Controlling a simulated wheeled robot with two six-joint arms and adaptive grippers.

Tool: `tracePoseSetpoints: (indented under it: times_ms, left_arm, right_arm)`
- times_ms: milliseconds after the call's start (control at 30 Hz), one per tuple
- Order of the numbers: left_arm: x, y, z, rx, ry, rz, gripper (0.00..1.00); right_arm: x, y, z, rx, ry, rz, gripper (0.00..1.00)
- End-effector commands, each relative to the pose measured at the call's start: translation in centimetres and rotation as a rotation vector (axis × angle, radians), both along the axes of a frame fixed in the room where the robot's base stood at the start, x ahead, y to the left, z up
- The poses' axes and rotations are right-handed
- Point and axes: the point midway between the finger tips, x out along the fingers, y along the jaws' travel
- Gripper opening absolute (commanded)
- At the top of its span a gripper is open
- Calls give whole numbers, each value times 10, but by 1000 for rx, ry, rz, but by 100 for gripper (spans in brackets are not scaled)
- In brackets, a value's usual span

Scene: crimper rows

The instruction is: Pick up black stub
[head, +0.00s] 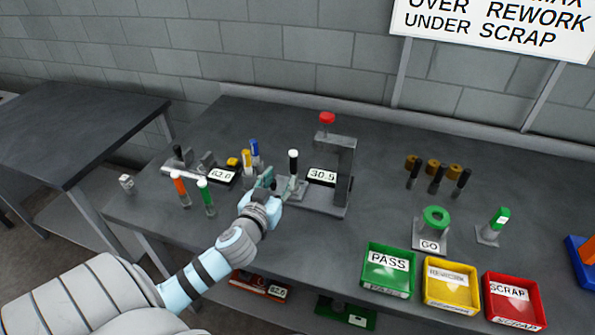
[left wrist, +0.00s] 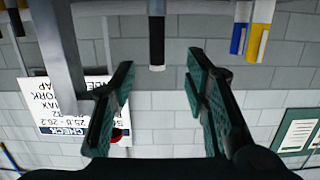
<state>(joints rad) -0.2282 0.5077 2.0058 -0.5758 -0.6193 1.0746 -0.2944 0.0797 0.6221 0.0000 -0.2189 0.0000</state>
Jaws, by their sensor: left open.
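A black stub (head: 293,160) with a white tip stands upright at the grey press fixture (head: 341,180) with the 30.5 display. In the left wrist view, which is upside down, the black stub (left wrist: 157,40) shows at top centre, beyond the fingers and in line with the space between them. My left gripper (head: 274,183) is open and empty, just left of the stub's lower part in the head view. Its two dark green fingers (left wrist: 160,95) stand wide apart in the wrist view. Contact with the stub does not show. My right gripper is not in view.
Orange (head: 180,188) and green (head: 206,197) stubs stand left of my left gripper. Yellow (head: 247,162) and blue (head: 255,153) ones stand behind it. PASS (head: 364,287), yellow (head: 427,300) and SCRAP (head: 489,310) bins line the front right. A green ring GO gauge (head: 432,240) stands behind them.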

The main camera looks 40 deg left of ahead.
Motion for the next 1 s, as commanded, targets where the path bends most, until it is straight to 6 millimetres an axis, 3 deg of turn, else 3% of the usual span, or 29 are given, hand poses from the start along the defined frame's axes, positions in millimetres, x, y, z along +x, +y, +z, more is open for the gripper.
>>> tracePoseSetpoints:
  times_ms: [100,500,767,1000]
  left_arm:
    - [31,9,-3,-2,-2,0,42]
    - [94,28,-17,-1,1,2,42]
    - [102,32,-19,1,2,2,42]
    - [101,32,-19,1,2,2,5]
  right_arm:
    - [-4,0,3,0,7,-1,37]
    - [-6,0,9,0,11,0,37]
    - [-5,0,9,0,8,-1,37]
    - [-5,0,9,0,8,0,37]
